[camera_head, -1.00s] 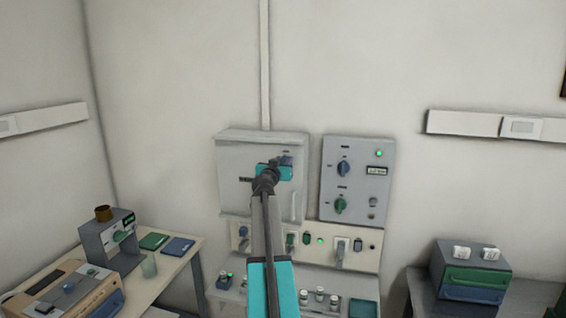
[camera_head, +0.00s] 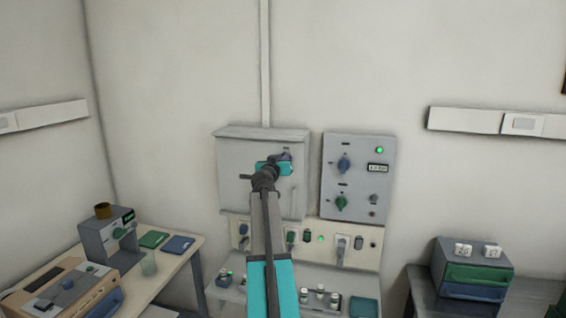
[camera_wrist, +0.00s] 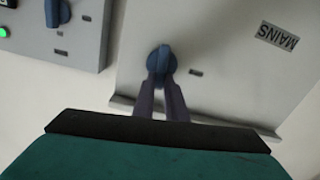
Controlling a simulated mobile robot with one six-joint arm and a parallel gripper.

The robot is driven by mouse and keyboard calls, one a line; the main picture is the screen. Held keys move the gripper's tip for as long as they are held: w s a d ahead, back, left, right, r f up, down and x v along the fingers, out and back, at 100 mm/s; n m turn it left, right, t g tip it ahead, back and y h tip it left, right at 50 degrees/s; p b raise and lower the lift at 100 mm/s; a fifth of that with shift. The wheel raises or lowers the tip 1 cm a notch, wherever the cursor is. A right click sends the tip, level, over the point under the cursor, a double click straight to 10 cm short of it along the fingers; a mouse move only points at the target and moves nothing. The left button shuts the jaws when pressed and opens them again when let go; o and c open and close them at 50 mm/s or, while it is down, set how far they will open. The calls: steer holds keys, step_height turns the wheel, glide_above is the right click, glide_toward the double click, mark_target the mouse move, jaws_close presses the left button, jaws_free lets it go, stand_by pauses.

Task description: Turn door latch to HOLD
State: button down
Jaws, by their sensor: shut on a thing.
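The door latch is a blue knob (camera_wrist: 160,56) on a grey cabinet door marked MAINS, which appears upside down in the wrist view. The same grey cabinet door (camera_head: 235,165) is on the wall in the head view. There the knob is mostly hidden by my gripper (camera_head: 286,155). In the wrist view my gripper's two dark fingers (camera_wrist: 162,88) are shut on the blue knob, one on each side. The knob's pointer and any HOLD mark near it cannot be read.
A grey control panel (camera_head: 358,205) with blue and green knobs and a green lamp stands right beside the cabinet. A socket strip (camera_head: 368,240) with plugs runs below. A desk (camera_head: 190,251) is at the left, and a green and blue drawer box (camera_head: 470,262) at the right.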

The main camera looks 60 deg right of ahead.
steer(key=shift+w+a+f+n+b, duration=0.1)
steer(key=shift+w+f+n+b, duration=0.5)
steer(key=shift+n, duration=2.15)
steer(key=shift+a+f+n+b, duration=0.1)
steer(key=shift+n+b, duration=1.05)
steer(key=shift+n, duration=1.65)
steer(key=shift+w+a+f+n+b, duration=0.1)
steer(key=shift+w+f+n+b, duration=0.5)
steer(key=shift+n, duration=2.15)
steer(key=shift+s+r, duration=0.3)
steer(key=shift+s, duration=0.05)
steer(key=c, duration=1.8)
jaws_free()
steer(key=shift+a+b, duration=0.1)
steer(key=shift+b, duration=0.25)
steer(key=b+v, duration=0.3)
steer(key=v, duration=1)
steer(key=shift+a+b, duration=0.25)
steer(key=shift+b, duration=0.1)
